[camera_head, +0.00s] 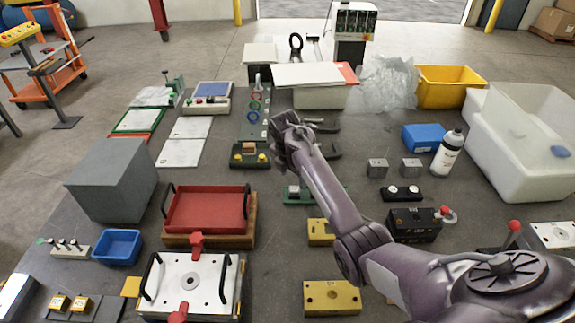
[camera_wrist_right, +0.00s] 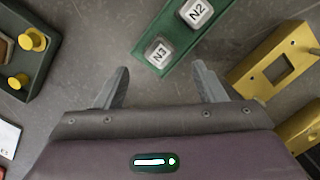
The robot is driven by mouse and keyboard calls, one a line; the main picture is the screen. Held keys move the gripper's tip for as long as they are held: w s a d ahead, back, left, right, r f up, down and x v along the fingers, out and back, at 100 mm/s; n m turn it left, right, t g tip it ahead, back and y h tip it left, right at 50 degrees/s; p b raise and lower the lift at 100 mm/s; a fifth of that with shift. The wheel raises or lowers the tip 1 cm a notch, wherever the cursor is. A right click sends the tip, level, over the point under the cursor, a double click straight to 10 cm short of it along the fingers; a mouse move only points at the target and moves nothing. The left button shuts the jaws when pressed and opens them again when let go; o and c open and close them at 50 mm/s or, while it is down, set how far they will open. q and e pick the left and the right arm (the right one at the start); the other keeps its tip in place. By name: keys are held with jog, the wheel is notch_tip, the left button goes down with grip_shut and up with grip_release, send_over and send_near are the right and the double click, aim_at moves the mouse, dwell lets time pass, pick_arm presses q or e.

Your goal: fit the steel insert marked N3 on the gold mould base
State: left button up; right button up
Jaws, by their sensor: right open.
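The steel insert marked N3 (camera_wrist_right: 158,52) sits in a green rack (camera_wrist_right: 181,36), beside another steel insert marked N2 (camera_wrist_right: 196,14). In the head view the green rack (camera_head: 299,194) is partly hidden by my right arm. A gold mould base (camera_wrist_right: 277,62) with a square opening and a pin stands right of the rack in the wrist view. The head view shows a gold block (camera_head: 319,238) partly behind my arm, and another gold block (camera_head: 332,297) nearer. My right gripper (camera_wrist_right: 161,70) is open and empty, its fingers either side of N3 in the picture, apart from it. My left gripper is not seen.
A dark green block with yellow knobs (camera_head: 249,156) lies left of my right wrist. A red tray (camera_head: 206,208) and a white plate with black handles (camera_head: 189,282) stand left.

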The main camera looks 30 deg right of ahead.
aim_at(295, 189)
jog(key=f, duration=0.4)
jog(key=shift+d+f+p, duration=0.35)
jog(key=shift+p, duration=0.05)
jog(key=shift+w+f, duration=0.1)
jog(key=shift+f, duration=0.3)
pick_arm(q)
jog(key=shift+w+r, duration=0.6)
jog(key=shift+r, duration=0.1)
pick_arm(e)
jog(key=shift+c, duration=0.2)
jog(key=c, duration=0.9)
jog(key=shift+r, duration=0.15)
jog(key=c, duration=0.3)
jog(key=shift+r+p, duration=0.7)
jog(key=shift+p, duration=0.25)
grip_shut()
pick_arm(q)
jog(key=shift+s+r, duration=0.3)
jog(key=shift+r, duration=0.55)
